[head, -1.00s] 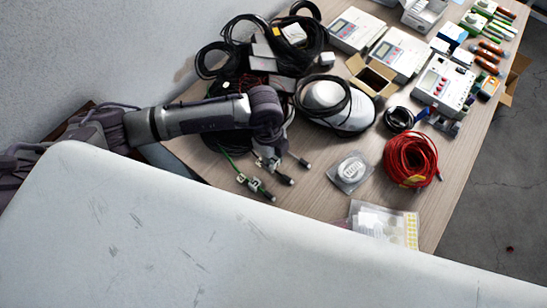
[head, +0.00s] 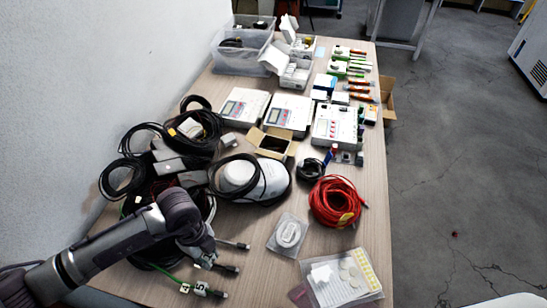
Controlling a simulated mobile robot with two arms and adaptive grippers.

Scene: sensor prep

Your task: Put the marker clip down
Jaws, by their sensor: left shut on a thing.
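My left gripper (head: 204,257) points down over the front left of the table, among the cable ends. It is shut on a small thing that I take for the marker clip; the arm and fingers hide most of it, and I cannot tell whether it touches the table. Just below the gripper, a green cable with small white numbered tags (head: 200,289) lies on the wood. Dark cable plugs (head: 228,269) lie close to its right. My right gripper is not in view.
Coiled black cables (head: 125,175) crowd the table's left side. A clear packet (head: 288,234), a bag of small parts (head: 342,280) and a red cable coil (head: 337,202) lie to the right. White meter boxes (head: 290,113) stand farther back. Bare wood (head: 262,276) shows right of the plugs.

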